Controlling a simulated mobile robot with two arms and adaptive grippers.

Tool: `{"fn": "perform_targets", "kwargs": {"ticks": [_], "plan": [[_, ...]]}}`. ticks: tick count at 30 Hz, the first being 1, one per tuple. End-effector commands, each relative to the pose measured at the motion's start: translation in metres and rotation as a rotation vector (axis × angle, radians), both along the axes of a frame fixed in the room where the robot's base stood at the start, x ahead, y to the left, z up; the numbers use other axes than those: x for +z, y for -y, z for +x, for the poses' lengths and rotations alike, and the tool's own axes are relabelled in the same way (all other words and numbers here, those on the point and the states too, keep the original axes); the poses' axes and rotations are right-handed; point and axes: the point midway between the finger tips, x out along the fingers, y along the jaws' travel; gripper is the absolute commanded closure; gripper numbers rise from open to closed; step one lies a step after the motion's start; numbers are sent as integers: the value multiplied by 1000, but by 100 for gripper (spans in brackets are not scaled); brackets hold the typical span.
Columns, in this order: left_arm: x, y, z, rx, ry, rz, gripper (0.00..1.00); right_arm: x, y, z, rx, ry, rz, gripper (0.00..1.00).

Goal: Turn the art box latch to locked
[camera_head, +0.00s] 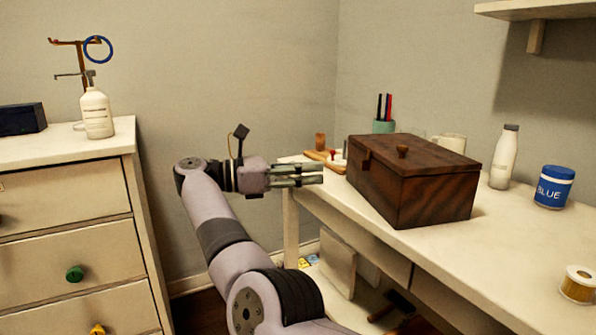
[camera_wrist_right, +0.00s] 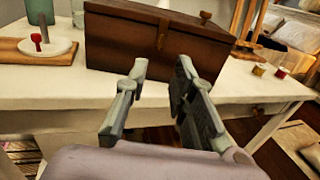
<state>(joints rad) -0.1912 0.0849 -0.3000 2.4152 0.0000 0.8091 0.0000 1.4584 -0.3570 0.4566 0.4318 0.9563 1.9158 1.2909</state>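The art box (camera_head: 425,200) is a dark brown wooden box, closed, standing on the white desk. A small latch (camera_head: 366,159) sits high on its left face, just under the lid; it also shows in the right wrist view (camera_wrist_right: 162,34), looking roughly upright. A round knob (camera_head: 403,151) is on the lid. My right gripper (camera_head: 318,175) is open and empty, to the left of the box and apart from it. In the right wrist view its fingers (camera_wrist_right: 158,82) point towards the latch face with a clear gap between them. My left gripper is out of view.
The desk (camera_head: 520,240) also holds a white bottle (camera_head: 504,157), a blue jar (camera_head: 554,188), a mug, a pen cup (camera_head: 384,126) and a yellow-labelled tin (camera_head: 578,284). A wooden board with a red item (camera_wrist_right: 37,42) lies beside the box. A dresser (camera_head: 70,200) stands left.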

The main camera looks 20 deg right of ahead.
Motion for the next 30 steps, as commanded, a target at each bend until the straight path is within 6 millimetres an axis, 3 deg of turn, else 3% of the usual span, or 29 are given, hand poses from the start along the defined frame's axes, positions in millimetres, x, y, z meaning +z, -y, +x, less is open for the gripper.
{"fn": "perform_targets", "kwargs": {"ticks": [12, 30], "plan": [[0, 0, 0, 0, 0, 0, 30, 1, -17, 3, 2, 1, -1, 77], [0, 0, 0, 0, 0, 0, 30, 1, -20, 3, 4, 3, -1, 77]]}}
